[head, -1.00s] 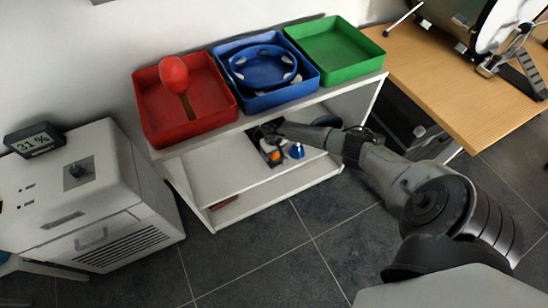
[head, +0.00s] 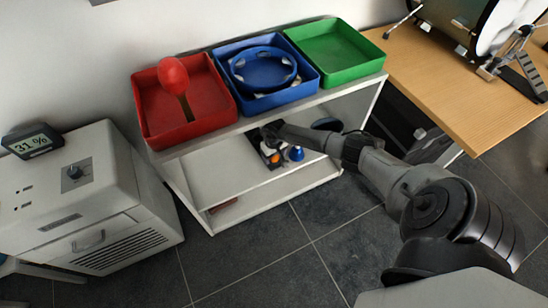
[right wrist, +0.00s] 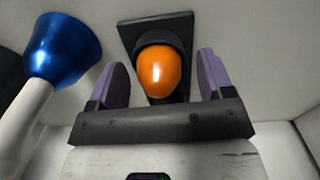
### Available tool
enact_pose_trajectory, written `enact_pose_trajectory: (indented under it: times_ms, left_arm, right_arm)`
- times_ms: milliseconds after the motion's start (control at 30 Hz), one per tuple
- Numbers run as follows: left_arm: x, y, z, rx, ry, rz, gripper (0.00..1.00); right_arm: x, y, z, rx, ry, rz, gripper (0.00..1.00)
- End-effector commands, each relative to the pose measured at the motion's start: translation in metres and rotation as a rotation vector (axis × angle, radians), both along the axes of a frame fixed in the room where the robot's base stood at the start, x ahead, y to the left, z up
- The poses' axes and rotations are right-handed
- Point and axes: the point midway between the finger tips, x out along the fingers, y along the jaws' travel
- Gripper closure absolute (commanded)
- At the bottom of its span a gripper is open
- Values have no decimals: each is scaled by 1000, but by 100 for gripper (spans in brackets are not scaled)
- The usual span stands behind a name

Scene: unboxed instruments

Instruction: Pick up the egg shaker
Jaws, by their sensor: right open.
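The egg shaker is an orange egg (right wrist: 160,70) in a dark holder (right wrist: 183,28) on the shelf. In the right wrist view it lies between the two purple fingers of my right gripper (right wrist: 162,82), which is open, with a gap on each side of the egg. In the head view the egg shows as a small orange spot (head: 275,158) on the middle shelf, beside the end of my right arm. My right gripper (head: 268,140) reaches into the shelf there. My left gripper is not in view.
A blue bell with a white handle (right wrist: 62,50) stands close left of the gripper in the right wrist view. Above are a red tray with a maraca (head: 174,75), a blue tray with a tambourine (head: 262,68) and an empty green tray (head: 335,50). The shelf's top board overhangs the arm.

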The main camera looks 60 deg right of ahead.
Motion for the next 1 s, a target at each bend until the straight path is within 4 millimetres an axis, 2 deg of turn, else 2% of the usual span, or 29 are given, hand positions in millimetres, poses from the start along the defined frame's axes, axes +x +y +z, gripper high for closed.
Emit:
enact_pose_trajectory:
  times_ms: [167, 433, 600, 767, 1000]
  left_arm:
    - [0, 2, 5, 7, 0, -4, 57]
    - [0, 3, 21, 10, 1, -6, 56]
    - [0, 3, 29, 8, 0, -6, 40]
    - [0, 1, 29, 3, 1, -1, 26]
    - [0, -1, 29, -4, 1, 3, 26]
  right_arm:
    - [0, -1, 8, -1, 0, 1, 26]
    - [0, -1, 35, -2, -1, 1, 26]
    - [0, 0, 49, 0, -1, 0, 26]
    - [0, 0, 51, 0, -1, 0, 26]
    - [0, 0, 50, 0, -1, 0, 26]
